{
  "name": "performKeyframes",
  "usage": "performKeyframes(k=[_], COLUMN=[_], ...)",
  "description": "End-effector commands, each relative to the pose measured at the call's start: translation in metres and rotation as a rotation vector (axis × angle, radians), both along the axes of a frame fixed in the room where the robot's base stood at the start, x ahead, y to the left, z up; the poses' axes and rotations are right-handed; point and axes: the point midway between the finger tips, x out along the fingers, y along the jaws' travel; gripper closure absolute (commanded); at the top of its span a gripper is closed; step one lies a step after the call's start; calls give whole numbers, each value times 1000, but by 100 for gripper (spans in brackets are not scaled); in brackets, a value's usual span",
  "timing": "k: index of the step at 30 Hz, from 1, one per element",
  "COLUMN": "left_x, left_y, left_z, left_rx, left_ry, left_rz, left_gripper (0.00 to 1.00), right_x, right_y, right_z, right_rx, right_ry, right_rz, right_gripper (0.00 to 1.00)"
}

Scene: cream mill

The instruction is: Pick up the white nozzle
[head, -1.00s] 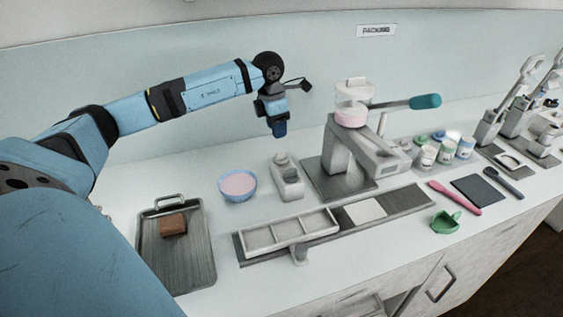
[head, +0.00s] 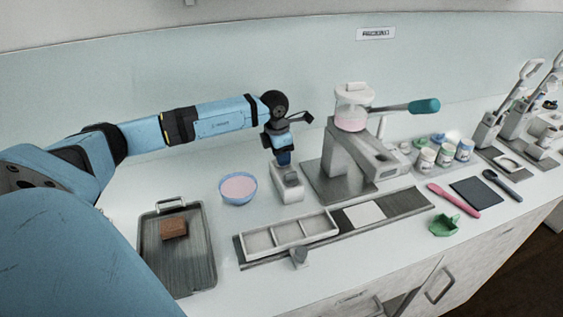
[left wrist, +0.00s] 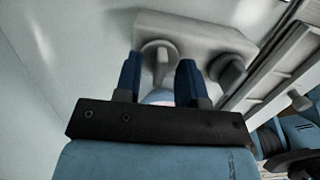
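The white nozzle (left wrist: 158,50) shows in the left wrist view as a pale round piece on a light grey stand (left wrist: 205,35). My left gripper (left wrist: 160,68) is open, with its two dark blue fingers apart on either side of the nozzle. I cannot tell whether they touch it. In the head view the same gripper (head: 284,160) points down just over the stand (head: 289,189) and hides the nozzle. A darker grey piece (left wrist: 228,70) sits beside the nozzle on the stand.
A blue bowl (head: 238,202) of pink cream stands left of the stand, and a white mill (head: 352,145) stands to its right. A three-part tray (head: 272,251) lies in front. A dark tray (head: 180,275) with a brown block (head: 174,229) is at the left.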

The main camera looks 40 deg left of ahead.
Motion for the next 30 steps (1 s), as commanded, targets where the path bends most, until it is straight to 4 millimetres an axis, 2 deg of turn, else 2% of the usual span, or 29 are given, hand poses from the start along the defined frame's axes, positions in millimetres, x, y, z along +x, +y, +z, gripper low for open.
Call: performKeyframes(k=[1,4,5,14,20,26,30], left_x=[0,0,0,0,1,1,1], left_y=[0,0,0,0,1,1,0], left_z=[0,0,0,1,11,40,70], left_rx=[0,0,0,0,0,0,0], left_ry=[0,0,0,-1,-4,-5,-6], left_rz=[0,0,0,0,0,-1,0], left_gripper=[76,99,100,100,100,100,100], right_x=[0,0,0,0,0,0,0], right_y=[0,0,0,0,0,0,0], right_z=[0,0,0,0,-1,-4,-5], right_rx=[0,-1,-1,-1,-1,1,2], right_ry=[0,1,1,1,2,3,5], right_rz=[0,1,1,1,0,0,0], right_gripper=[57,57,57,57,57,57,57])
